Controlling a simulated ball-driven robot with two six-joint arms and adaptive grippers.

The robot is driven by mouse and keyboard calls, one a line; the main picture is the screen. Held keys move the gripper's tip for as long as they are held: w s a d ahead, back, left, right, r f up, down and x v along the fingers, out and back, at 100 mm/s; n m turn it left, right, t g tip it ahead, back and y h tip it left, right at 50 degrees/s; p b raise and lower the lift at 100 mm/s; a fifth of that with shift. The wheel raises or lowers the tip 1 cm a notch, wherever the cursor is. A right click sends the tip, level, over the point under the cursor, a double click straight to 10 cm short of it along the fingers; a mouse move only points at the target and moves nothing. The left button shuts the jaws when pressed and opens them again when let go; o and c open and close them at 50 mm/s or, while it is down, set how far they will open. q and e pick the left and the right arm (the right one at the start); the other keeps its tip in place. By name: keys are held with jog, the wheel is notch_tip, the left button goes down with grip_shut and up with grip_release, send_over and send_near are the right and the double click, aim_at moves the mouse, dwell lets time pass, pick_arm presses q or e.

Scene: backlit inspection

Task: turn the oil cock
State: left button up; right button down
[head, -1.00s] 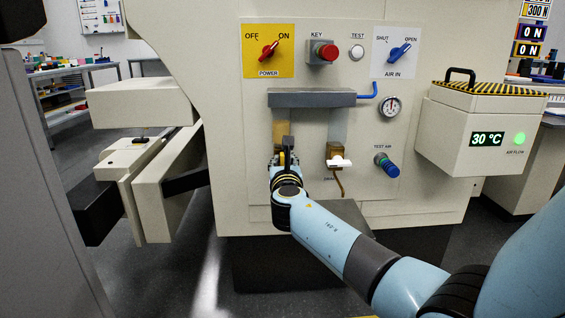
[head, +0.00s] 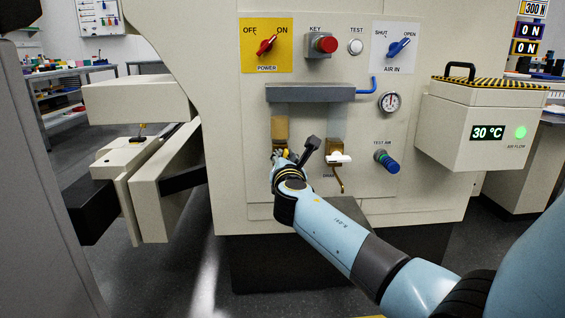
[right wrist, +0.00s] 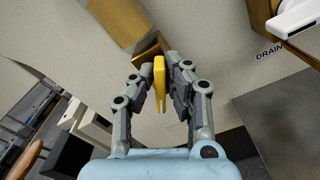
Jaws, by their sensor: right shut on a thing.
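The oil cock's yellow handle (right wrist: 159,82) is between the fingers of my right gripper (right wrist: 165,88) in the right wrist view. The gripper is shut on it. The handle hangs below a brown block under an amber bowl (right wrist: 118,18). In the head view the amber bowl (head: 280,130) is on the machine's front panel, and my right gripper (head: 283,156) is just below it. There, the wrist and fingers hide most of the cock. My left gripper is not in view.
A white-handled drain cock (head: 340,158) is just right of my gripper. A grey bar (head: 310,92) juts out above. A blue test-air knob (head: 386,162) and a gauge (head: 389,102) are farther right. A white box (head: 470,130) reading 30 °C stands at the right.

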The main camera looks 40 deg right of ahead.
jog(key=m, duration=0.2)
jog(key=m+b, duration=0.1)
jog(key=shift+s+d+f+m+b, duration=0.1)
jog(key=shift+d+f+m+b, duration=0.1)
jog(key=shift+f+m+b, duration=0.15)
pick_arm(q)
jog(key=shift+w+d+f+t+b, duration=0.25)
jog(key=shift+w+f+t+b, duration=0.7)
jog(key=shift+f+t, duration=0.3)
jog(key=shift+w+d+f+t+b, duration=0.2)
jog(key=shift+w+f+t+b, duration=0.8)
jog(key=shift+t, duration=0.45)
pick_arm(e)
jog(key=shift+s+d+f+m, duration=0.1)
jog(key=shift+f+m, duration=0.05)
jog(key=shift+m, duration=1.2)
jog(key=shift+f+m, duration=0.2)
jog(key=shift+m, duration=1.15)
jog(key=shift+s+d+f+m, duration=0.1)
jog(key=shift+f+m, duration=0.05)
jog(key=shift+m, duration=1.2)
jog(key=c, duration=1.4)
grip_release()
jog(key=shift+r, duration=0.1)
jog(key=shift+a, duration=0.1)
jog(key=v, duration=1.2)
jog(key=shift+w, duration=0.1)
